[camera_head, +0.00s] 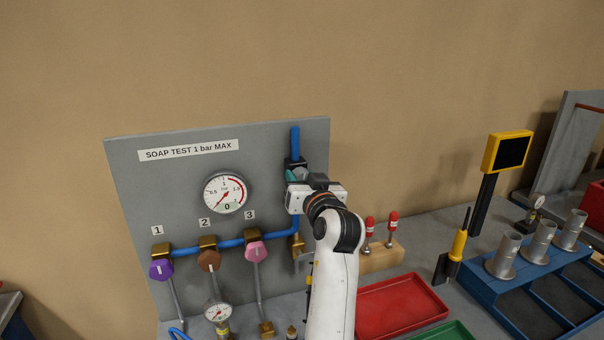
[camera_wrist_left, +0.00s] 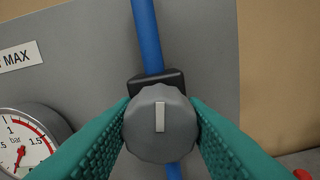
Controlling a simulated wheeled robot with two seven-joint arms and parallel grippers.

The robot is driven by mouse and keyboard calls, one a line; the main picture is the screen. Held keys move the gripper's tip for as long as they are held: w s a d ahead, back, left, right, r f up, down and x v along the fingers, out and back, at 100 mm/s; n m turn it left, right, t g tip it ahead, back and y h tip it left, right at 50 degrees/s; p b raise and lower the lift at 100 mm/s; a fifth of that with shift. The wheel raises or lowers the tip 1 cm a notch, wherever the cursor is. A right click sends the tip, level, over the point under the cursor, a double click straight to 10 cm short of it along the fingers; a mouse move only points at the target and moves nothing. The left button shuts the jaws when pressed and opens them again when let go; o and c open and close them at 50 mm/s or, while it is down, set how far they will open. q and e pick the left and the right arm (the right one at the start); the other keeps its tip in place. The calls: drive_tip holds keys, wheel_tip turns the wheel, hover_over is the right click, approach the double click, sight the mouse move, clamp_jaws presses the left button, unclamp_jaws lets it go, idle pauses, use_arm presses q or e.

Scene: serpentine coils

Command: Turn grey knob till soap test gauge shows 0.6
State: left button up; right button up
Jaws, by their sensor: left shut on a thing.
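The grey knob (camera_wrist_left: 160,122) is round and fluted, with a pale pointer bar pointing up in the left wrist view. It sits on a dark block on the vertical blue pipe (camera_head: 295,142). My left gripper (camera_head: 297,177) is shut on the knob, with one teal finger on each side. In the head view the gripper and wrist hide most of the knob. The soap test gauge (camera_head: 226,193) is a round white dial on the grey panel, left of my gripper. It is partly cut off in the left wrist view (camera_wrist_left: 25,145). Its exact reading is too small to tell.
Purple (camera_head: 162,269), brown (camera_head: 209,260) and pink (camera_head: 256,251) knobs sit along the lower blue pipe. A small gauge (camera_head: 218,312) stands below. A red tray (camera_head: 400,305) and a blue rack (camera_head: 520,290) lie to the right. The wall above is clear.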

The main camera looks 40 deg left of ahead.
use_arm(q)
drive_tip(key=shift+r+m+p, duration=0.1)
drive_tip(key=shift+m+p, duration=0.25)
drive_tip(key=shift+m, duration=0.15)
drive_tip(key=shift+m+p, duration=0.6)
drive_tip(key=shift+p, duration=0.1)
drive_tip(key=shift+m+p, duration=0.95)
drive_tip(key=shift+m, duration=0.05)
